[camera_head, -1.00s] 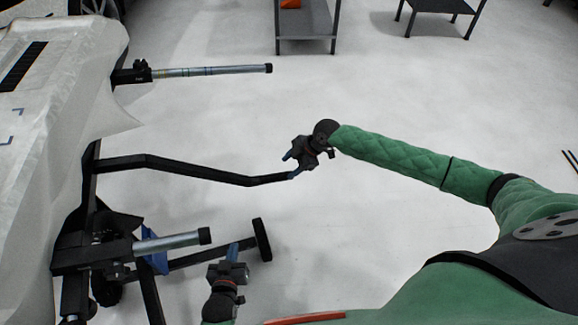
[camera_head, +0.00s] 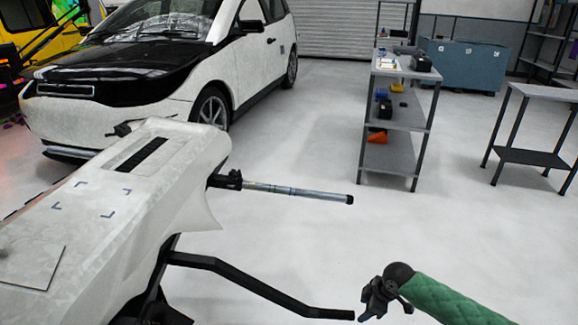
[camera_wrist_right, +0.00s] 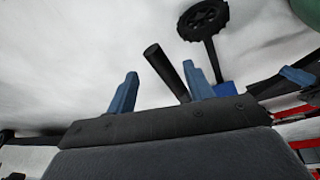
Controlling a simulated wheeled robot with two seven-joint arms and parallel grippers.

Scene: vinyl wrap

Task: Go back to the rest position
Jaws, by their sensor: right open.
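My right gripper (camera_head: 370,303) is low in the head view, beside the end of a bent black bar (camera_head: 262,290). In the right wrist view its two blue fingers (camera_wrist_right: 162,90) stand apart, with nothing clamped between them. The end of a black bar (camera_wrist_right: 162,68) shows behind the gap; I cannot tell how far off it is. My green right arm comes in from the lower right. My left gripper is not in the head view. A small blue piece at the right of the wrist view is too unclear to identify.
A white-covered stand (camera_head: 120,220) with a projecting metal tube (camera_head: 300,193) is at left. A white car (camera_head: 160,70) is behind it. A grey shelf (camera_head: 395,155) and a dark table (camera_head: 535,157) stand beyond open floor. A black wheel (camera_wrist_right: 203,18) shows in the wrist view.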

